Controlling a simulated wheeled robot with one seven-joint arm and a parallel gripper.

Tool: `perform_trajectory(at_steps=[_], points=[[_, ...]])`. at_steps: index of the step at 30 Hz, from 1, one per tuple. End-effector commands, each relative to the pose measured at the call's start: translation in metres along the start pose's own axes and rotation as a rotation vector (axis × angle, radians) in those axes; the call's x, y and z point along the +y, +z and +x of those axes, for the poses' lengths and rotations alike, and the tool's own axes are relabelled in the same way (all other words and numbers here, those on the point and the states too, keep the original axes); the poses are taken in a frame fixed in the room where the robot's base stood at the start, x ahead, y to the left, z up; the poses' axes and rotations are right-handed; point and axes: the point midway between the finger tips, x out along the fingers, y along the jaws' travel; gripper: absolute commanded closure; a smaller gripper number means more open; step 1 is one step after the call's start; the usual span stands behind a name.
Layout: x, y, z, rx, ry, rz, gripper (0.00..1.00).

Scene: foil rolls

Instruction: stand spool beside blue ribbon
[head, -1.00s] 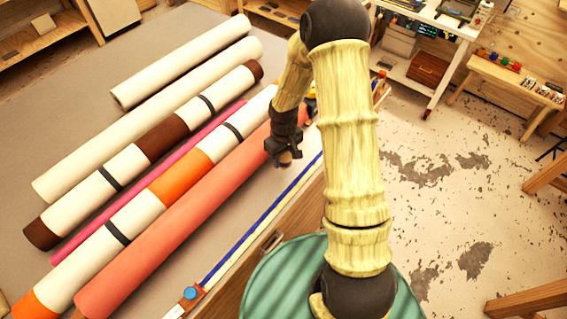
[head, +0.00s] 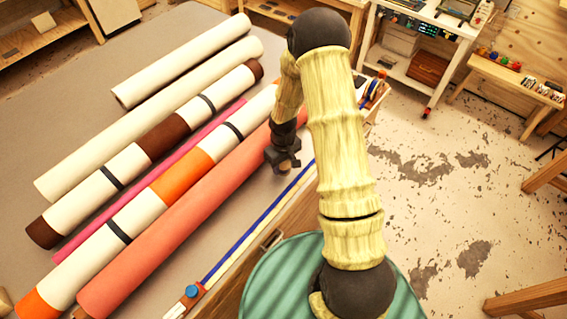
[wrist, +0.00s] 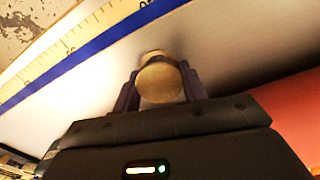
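The spool (wrist: 160,82) shows its round tan end to the wrist camera, between my two dark fingers. My gripper (wrist: 160,92) appears shut on it, a finger against each side. In the head view my gripper (head: 282,165) points down over the grey strip of table between the coral roll and the blue ribbon (head: 250,228); the spool is not clear there. The blue ribbon also shows in the wrist view (wrist: 95,52), running diagonally beyond the spool, with bare surface between. Whether the spool's base touches the table I cannot tell.
A yellow measuring strip (wrist: 70,42) runs along the ribbon's outer side. The coral roll (head: 190,225) lies close to my gripper's left, with several more rolls beyond. A blue knob (head: 192,291) sits by the ribbon's near end. The table's wooden edge (head: 285,232) is to the right.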

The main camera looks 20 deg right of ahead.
Motion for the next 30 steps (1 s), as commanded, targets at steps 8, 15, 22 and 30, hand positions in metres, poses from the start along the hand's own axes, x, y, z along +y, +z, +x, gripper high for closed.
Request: perform_trajectory(at_steps=[8, 15, 22, 30], points=[[0.0, 0.0, 0.0, 0.0, 0.0, -0.001, 0.36], [0.0, 0.0, -0.005, 0.001, 0.0, 0.0, 0.36], [0.001, -0.001, -0.027, 0.004, 0.001, 0.001, 0.36], [0.001, -0.001, -0.07, 0.004, 0.002, 0.001, 0.36]])
